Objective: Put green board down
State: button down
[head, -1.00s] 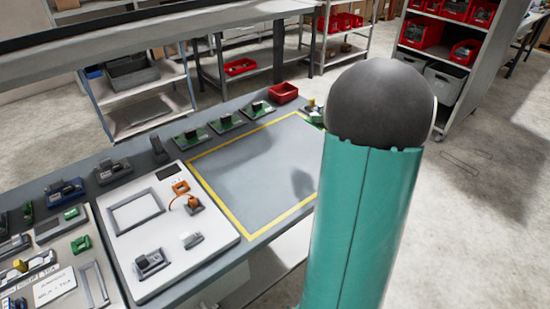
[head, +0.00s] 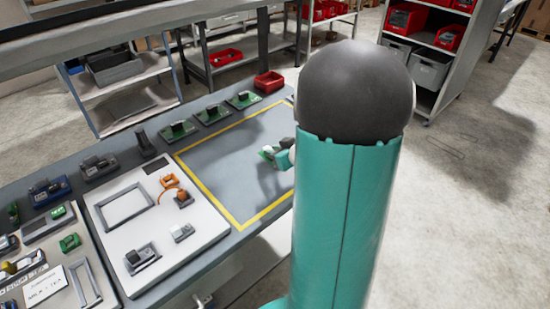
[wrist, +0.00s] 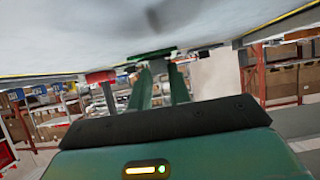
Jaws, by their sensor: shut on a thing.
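The green board (wrist: 152,54) shows as a thin green edge at the tips of my gripper in the wrist view. My gripper (wrist: 158,72) is shut on it, with a teal finger on each side. In the head view a small green piece, apparently the board (head: 267,152), shows left of my arm above the grey, yellow-outlined area (head: 215,165). Its shadow lies on that area below it, so it seems held above the surface. My arm hides much of my gripper there.
Several green boards with black parts, one of them here (head: 212,114), line the back edge of the outlined area. A red bin (head: 268,82) stands behind. A white panel (head: 150,225) with fixtures lies to the left. The outlined area's visible part is clear.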

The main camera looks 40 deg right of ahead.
jog(key=shift+f, duration=1.4)
jog(key=shift+f, duration=0.2)
jog(key=c, duration=1.3)
grip_release()
